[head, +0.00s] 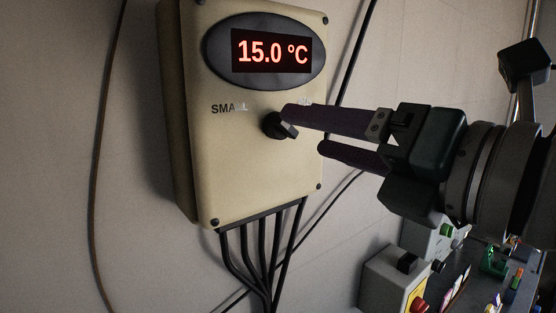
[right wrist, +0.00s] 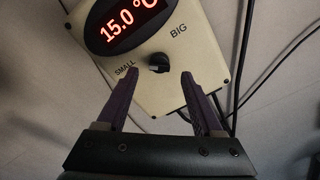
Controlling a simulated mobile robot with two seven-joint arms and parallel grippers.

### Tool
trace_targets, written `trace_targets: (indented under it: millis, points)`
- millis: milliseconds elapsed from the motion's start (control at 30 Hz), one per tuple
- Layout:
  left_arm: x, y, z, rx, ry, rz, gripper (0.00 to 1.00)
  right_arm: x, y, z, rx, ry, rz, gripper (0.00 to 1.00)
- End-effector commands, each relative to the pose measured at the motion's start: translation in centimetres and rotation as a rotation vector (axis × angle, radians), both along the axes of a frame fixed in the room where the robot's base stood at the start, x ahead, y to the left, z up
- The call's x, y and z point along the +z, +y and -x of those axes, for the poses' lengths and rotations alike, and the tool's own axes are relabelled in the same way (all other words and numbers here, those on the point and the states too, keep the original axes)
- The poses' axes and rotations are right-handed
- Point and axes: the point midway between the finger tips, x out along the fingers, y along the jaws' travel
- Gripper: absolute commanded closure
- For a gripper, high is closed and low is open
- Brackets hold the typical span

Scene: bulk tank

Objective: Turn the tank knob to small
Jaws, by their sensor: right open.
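The beige tank control box (head: 262,180) hangs on the wall, with a lit display (head: 271,51) reading 15.0 °C. The black knob (head: 280,126) sits below the display; it also shows in the right wrist view (right wrist: 158,63). The word SMALL (head: 229,108) is left of the knob, and BIG (right wrist: 178,31) is upper right of it in the right wrist view. My right gripper (head: 304,128) is open, its upper finger overlapping the knob's edge in the head view. In the right wrist view the two fingertips (right wrist: 160,73) lie either side of the knob, just short of it. Contact is unclear.
Several black cables (head: 262,250) run down from the box's underside. A grey box with a red button (head: 417,304) and a bench with small coloured items (head: 494,262) are at the lower right. The wall left of the box is clear apart from a hanging cable (head: 97,170).

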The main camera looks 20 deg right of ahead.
Motion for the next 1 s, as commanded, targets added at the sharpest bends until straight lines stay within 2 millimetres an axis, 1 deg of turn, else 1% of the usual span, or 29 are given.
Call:
trace_targets:
  millis: [33, 167, 200, 400, 900, 1000]
  points:
    - [-1.3, 0.0, 0.0, 0.001, 0.000, 0.001, 0.50, -0.8, -0.3, 1.0, 0.004, 0.002, 0.004, 0.32]
    - [-2.8, -0.1, 0.0, 0.002, 0.001, 0.004, 0.50, -0.7, -1.0, 3.2, 0.005, 0.002, 0.005, 0.32]
    - [-1.9, -0.1, 0.1, 0.003, 0.003, 0.005, 0.50, -0.2, -1.3, 3.5, 0.000, 0.007, 0.005, 0.32]
    - [-1.5, -0.2, 0.0, 0.005, 0.000, 0.009, 0.50, 0.0, -1.7, 4.8, 0.000, 0.003, 0.001, 0.32]
    - [-1.5, -0.2, 0.0, 0.005, 0.000, 0.007, 0.50, 0.0, -1.8, 5.1, 0.001, 0.000, -0.001, 0.32]
    - [-1.2, -0.1, 0.0, 0.004, 0.000, 0.005, 0.50, 0.0, -1.9, 5.0, -0.017, 0.017, -0.043, 0.32]
